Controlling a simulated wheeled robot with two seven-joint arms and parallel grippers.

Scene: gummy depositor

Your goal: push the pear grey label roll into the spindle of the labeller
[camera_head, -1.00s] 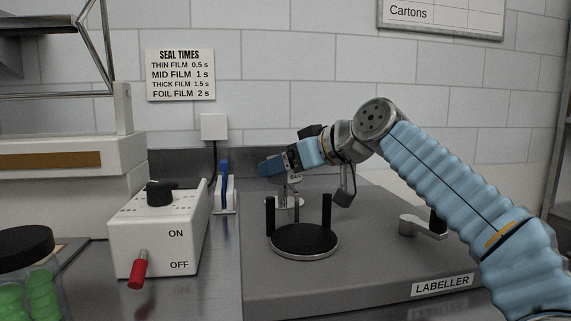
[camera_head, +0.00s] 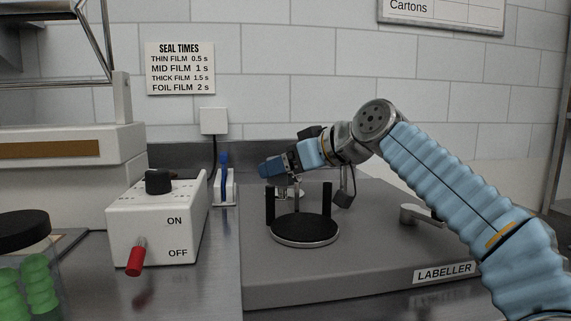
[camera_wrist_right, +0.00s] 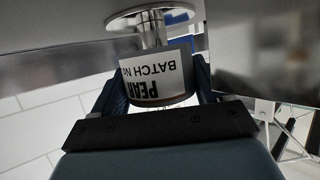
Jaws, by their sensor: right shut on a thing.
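The pear grey label roll (camera_wrist_right: 158,78), white with upside-down "PEAR" and "BATCH" print, is between the fingers of my right gripper (camera_wrist_right: 155,88) in the right wrist view. The labeller's metal spindle (camera_wrist_right: 153,28), a post on a round base disc, is in line with the roll, with bare post showing between disc and roll. I cannot tell whether the post has entered the core. In the head view my right gripper (camera_head: 277,168) is shut above the spindle (camera_head: 290,190), and the roll is mostly hidden. My left gripper is not in view.
The labeller (camera_head: 350,270) carries a black round platter (camera_head: 304,229) with upright posts, in front of the spindle, and a crank (camera_head: 422,214) at right. A white switch box (camera_head: 155,225) with a red lever and a jar (camera_head: 24,265) stand to the left.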

